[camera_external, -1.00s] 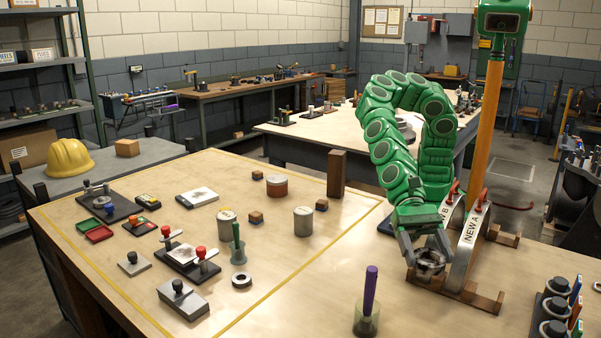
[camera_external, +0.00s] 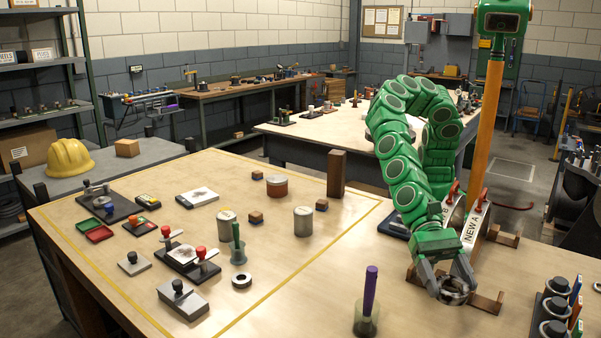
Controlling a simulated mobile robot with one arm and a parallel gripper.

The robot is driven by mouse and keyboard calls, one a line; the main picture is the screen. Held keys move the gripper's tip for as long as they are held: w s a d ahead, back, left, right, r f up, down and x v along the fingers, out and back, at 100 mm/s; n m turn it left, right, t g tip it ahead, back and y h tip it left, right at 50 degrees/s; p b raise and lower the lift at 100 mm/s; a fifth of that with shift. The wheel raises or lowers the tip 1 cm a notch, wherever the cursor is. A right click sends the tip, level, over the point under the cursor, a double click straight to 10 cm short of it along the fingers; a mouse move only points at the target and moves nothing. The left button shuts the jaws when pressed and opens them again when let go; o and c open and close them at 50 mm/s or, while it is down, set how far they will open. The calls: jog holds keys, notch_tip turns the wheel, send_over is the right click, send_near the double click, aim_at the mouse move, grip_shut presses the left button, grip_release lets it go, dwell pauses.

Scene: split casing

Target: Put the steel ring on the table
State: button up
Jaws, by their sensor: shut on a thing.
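My gripper (camera_external: 451,283) points down at the right front part of the table (camera_external: 300,300). Its fingers are shut on a grey metal ring, the steel ring (camera_external: 456,292), which is partly hidden by the fingers. The ring is low, in front of the split casing (camera_external: 474,232) marked "NEW A" and "B" and close to its brown wooden stand (camera_external: 490,304). I cannot tell whether the ring touches the stand or the table top.
A second small ring (camera_external: 242,280) lies on the table inside the yellow outline. A purple-handled tool in a clear cup (camera_external: 367,315) stands left of my gripper. A dark rack (camera_external: 553,310) is at the right front.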

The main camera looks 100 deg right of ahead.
aim_at(447, 303)
jog(key=a, duration=0.1)
jog(key=w+a+f, duration=0.2)
jog(key=a, duration=0.1)
jog(key=shift+f, duration=0.1)
jog(key=a+f, duration=0.1)
jog(key=w+a+f, duration=0.1)
jog(key=f, duration=0.1)
jog(key=a+f, duration=0.1)
jog(key=shift+w+f, duration=0.35)
jog(key=shift+w, duration=0.05)
jog(key=shift+w+a+f, duration=0.25)
jog(key=shift+a+f, duration=0.2)
jog(key=shift+a, duration=0.05)
jog(key=shift+f, duration=1.6)
jog(key=shift+f, duration=0.1)
jog(key=o, duration=1.4)
